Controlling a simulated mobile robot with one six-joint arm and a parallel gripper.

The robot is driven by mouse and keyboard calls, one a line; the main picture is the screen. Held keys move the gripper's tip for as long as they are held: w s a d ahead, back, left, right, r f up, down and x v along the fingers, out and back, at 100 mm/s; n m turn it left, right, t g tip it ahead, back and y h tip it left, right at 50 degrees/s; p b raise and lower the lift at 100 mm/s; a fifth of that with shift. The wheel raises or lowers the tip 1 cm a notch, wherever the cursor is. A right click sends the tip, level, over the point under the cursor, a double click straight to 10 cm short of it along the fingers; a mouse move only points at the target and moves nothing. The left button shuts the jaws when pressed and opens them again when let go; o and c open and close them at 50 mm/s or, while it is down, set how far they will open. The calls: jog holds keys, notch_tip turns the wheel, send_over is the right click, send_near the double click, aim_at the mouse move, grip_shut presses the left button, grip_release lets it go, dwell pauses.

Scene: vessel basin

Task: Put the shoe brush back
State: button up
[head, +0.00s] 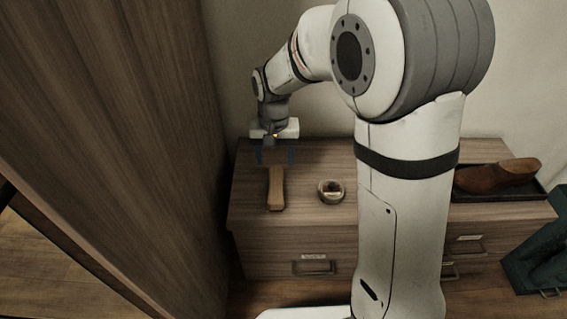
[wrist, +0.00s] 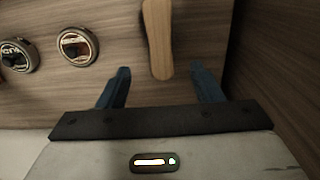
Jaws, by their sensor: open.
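The shoe brush (head: 276,188) is a long, light-brown wooden piece lying on top of the low drawer cabinet, near its left end. It also shows in the wrist view (wrist: 157,38), at the top centre, running off the upper edge. My gripper (head: 276,155) is above the cabinet top, just behind the brush in the head view. In the wrist view my gripper (wrist: 160,80) has its two dark blue fingers wide apart, with the brush's near end between them. The fingers do not appear to touch the brush. Any bristles are hidden.
A round tin (head: 331,191) sits right of the brush; the wrist view shows two round tins (wrist: 77,46). A brown shoe (head: 495,176) lies in a dark tray at the cabinet's right. A tall wooden panel (head: 170,150) stands close on the left. The drawer cabinet (head: 270,235) has labelled drawers.

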jog(key=s+d+r, duration=0.2)
jog(key=s+d, duration=0.5)
jog(key=s, duration=0.2)
jog(key=s+d+r+t, duration=0.1)
jog(key=s+d+r, duration=0.2)
jog(key=s+d, duration=0.5)
jog(key=shift+s+r, duration=0.2)
jog(key=shift+s, duration=0.6)
